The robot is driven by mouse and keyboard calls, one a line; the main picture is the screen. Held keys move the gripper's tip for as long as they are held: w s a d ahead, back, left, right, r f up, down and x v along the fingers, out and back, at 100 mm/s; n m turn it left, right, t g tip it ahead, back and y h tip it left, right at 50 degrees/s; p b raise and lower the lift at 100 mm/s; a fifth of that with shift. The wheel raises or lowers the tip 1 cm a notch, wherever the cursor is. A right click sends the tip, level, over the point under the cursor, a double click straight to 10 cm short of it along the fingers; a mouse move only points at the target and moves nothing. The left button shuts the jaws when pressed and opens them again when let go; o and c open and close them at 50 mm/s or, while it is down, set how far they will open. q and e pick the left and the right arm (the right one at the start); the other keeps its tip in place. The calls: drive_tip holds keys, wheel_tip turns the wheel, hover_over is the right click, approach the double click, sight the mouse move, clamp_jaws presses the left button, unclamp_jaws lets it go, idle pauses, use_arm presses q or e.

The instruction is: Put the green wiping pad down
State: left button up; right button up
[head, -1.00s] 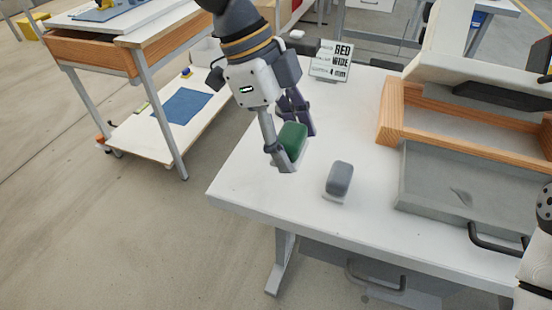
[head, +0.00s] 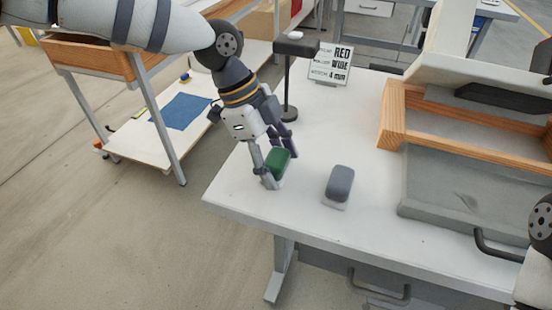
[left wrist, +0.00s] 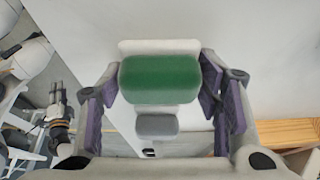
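The green wiping pad (head: 278,162) has a pale base and is between the fingers of my left gripper (head: 274,174), near the front left corner of the white table. In the left wrist view the green wiping pad (left wrist: 160,79) spans the space between the two purple-lined fingers, which are against its ends. The pad is low over the table; I cannot tell if its base touches. A grey pad (head: 339,183) on a pale base stands on the table to the right. My right gripper (left wrist: 57,92) seems to show small at the left of the left wrist view; its opening is unclear.
The white table (head: 300,215) is clear around the pads. A sign (head: 330,64) and a dark post-like stand (head: 289,80) are at the back. A grey tray (head: 460,195) and wooden frame (head: 391,115) occupy the right. A cart with a blue mat (head: 180,110) stands left.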

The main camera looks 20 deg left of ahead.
use_arm(q)
drive_tip(key=o, duration=0.3)
drive_tip(key=shift+f, duration=0.1)
drive_tip(key=shift+o, duration=0.2)
drive_tip(key=shift+r, duration=0.2)
drive_tip(key=v, duration=1.2)
drive_tip(key=shift+p, duration=0.45)
use_arm(e)
drive_tip(key=shift+w+r, duration=0.5)
